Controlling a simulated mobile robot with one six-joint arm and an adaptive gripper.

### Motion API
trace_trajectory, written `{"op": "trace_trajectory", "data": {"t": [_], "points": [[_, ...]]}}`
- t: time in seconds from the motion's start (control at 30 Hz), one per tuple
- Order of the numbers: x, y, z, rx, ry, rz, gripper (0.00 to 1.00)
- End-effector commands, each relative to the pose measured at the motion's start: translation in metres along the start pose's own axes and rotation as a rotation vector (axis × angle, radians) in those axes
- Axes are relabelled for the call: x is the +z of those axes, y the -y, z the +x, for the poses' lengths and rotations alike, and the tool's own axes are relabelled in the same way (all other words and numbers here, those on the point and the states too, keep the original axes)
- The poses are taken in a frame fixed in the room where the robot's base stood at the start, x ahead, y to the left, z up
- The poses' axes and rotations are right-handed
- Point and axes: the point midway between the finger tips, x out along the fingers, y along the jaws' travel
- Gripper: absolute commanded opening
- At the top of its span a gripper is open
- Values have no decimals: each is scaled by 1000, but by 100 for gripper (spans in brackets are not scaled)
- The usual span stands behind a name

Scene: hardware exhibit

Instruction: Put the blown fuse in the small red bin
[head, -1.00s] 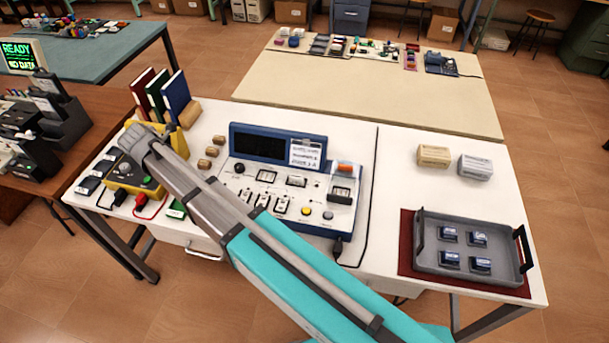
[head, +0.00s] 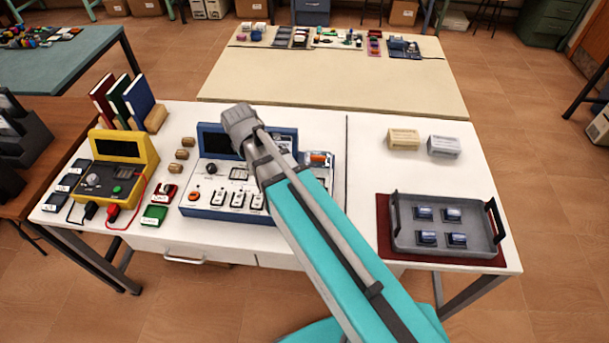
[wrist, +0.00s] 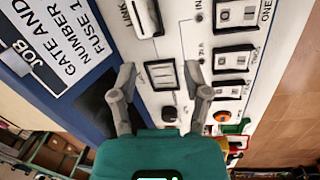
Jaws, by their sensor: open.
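The small red bin (head: 165,192) sits on the white table, left of the blue-edged console (head: 225,213), with a small green bin (head: 154,216) in front of it. Red and green shapes, probably these bins, show at the lower right of the wrist view. My gripper (wrist: 160,82) is open and empty above the console face. I cannot identify the blown fuse. My arm hides the gripper and part of the console in the head view.
A yellow tester (head: 115,175) with leads stands left, near books and brown blocks. A job card (wrist: 60,40) lies on the console. A grey tray (head: 445,245) with several blue-dark parts is at right, behind it two small boxes (head: 403,139). The table right of the console is partly clear.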

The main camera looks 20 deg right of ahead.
Motion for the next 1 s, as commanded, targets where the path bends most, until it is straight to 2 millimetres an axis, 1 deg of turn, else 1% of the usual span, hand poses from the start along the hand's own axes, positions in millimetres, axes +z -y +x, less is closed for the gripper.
{"op": "trace_trajectory", "data": {"t": [0.03,0.2,0.3,0.4,0.5,0.6,0.73,1.0], "points": [[23,0,1,-15,0,103,61],[78,-4,5,-62,5,451,61],[107,-3,6,-88,11,639,61],[129,-1,7,-108,18,795,61],[144,0,7,-124,23,906,61],[151,2,7,-132,28,970,61],[153,1,7,-136,30,997,61],[153,1,7,-135,29,994,61]]}}
